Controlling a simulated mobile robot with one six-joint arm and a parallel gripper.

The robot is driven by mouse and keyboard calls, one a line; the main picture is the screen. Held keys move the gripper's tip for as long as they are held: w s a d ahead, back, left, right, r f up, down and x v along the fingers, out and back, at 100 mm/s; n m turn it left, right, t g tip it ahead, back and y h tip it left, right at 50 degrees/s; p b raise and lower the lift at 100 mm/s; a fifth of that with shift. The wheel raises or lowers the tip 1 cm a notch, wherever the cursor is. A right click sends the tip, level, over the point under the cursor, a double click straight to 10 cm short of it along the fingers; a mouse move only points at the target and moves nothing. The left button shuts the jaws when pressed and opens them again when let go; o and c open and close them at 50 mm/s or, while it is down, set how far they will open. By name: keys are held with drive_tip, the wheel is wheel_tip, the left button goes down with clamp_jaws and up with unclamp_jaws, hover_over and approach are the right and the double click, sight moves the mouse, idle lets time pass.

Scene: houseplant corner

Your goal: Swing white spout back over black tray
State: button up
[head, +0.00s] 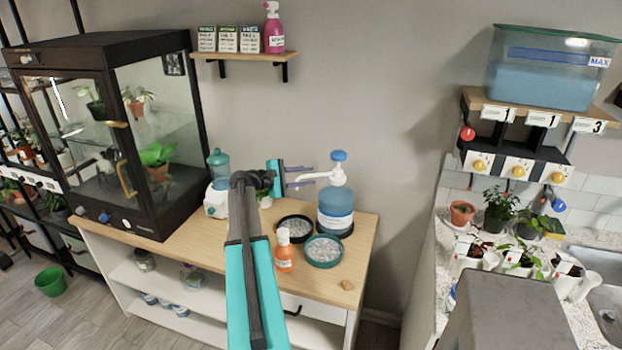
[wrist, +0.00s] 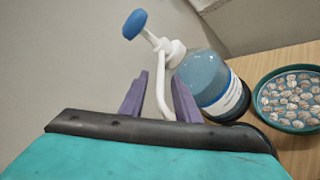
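The white spout (head: 311,177) extends left from the pump top of a blue bottle (head: 335,211), under a blue knob (head: 339,156). The black tray (head: 281,221), holding pale pebbles, sits on the wooden top in front and left of the bottle. The spout points left, behind the tray. My gripper (head: 311,175) is at the spout from the left. In the wrist view my gripper (wrist: 160,77) has its purple fingers apart, with the white spout (wrist: 161,90) between them, closer to the right finger. Contact cannot be told.
A green-rimmed pebble tray (head: 323,263) sits in front of the bottle, with an orange bottle (head: 285,254) beside it. A blue-topped white device (head: 217,185) and a glass cabinet (head: 110,135) stand left. A wall shelf (head: 240,56) hangs above.

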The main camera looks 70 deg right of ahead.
drive_tip(key=b+v, duration=0.3)
drive_tip(key=v, duration=0.8)
drive_tip(key=shift+w+a, duration=0.1)
